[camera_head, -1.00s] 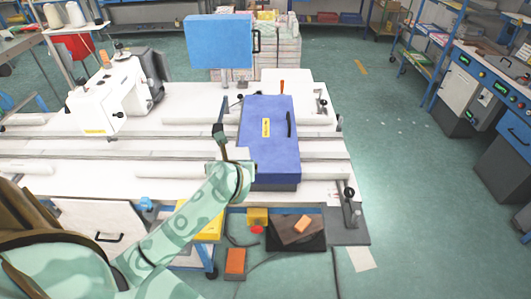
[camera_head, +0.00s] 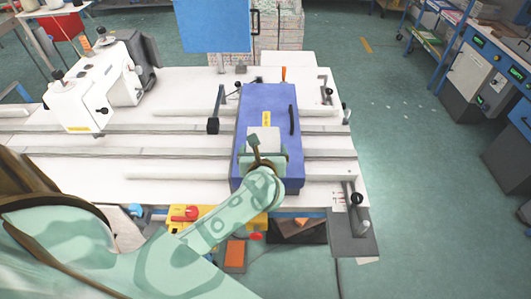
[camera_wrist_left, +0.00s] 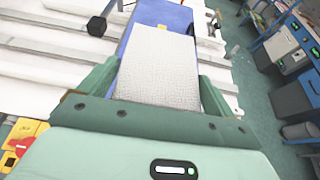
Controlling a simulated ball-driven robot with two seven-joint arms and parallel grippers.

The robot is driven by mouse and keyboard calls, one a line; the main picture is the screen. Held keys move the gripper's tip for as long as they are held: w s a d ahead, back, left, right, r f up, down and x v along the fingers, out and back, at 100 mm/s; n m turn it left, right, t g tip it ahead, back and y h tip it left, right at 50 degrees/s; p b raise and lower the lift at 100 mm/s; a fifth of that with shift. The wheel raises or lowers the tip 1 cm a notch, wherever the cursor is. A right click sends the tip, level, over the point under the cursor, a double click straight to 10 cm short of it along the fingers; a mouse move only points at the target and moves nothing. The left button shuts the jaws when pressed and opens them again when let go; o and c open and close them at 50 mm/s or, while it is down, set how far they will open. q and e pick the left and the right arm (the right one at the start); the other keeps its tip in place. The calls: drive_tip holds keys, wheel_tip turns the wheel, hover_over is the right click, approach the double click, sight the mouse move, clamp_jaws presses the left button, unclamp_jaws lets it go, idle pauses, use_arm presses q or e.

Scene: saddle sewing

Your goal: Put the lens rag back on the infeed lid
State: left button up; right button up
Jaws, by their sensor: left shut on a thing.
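The lens rag is a pale, finely textured cloth. It spans the space between the fingers of my left gripper (camera_wrist_left: 157,85) in the left wrist view (camera_wrist_left: 158,62). In the head view the rag (camera_head: 268,136) shows as a pale patch in front of the blue infeed lid (camera_head: 268,100). The lid has a yellow label and a dark handle on its right side. My left gripper (camera_head: 264,154) is shut on the rag over the lid's near half. I cannot tell whether the rag touches the lid. My right gripper is out of view.
The white machine table (camera_head: 180,110) carries long rails on both sides of the lid. A white sewing head (camera_head: 85,90) stands at the left. A blue panel (camera_head: 212,25) rises behind the lid. A black-knobbed lever (camera_head: 356,200) stands at the near right corner.

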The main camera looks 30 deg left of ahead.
use_arm(q)
drive_tip(key=w+a+f, duration=0.1)
drive_tip(key=w+f, duration=0.1)
drive_tip(key=w+a+f+b, duration=0.1)
drive_tip(key=w+f, duration=0.1)
drive_tip(key=w+a+f, duration=0.1)
drive_tip(key=w+f, duration=0.1)
drive_tip(key=shift+f, duration=0.2)
wheel_tip(320, 180, down, 3)
drive_tip(key=shift+w+a+f+b, duration=0.1)
drive_tip(key=shift+f+b, duration=0.1)
drive_tip(key=shift+b, duration=0.5)
drive_tip(key=shift+f, duration=0.15)
drive_tip(key=shift+f+b, duration=0.55)
drive_tip(key=shift+b, duration=0.05)
drive_tip(key=o, duration=0.8)
drive_tip(key=shift+c, duration=0.2)
drive_tip(key=shift+r, duration=0.15)
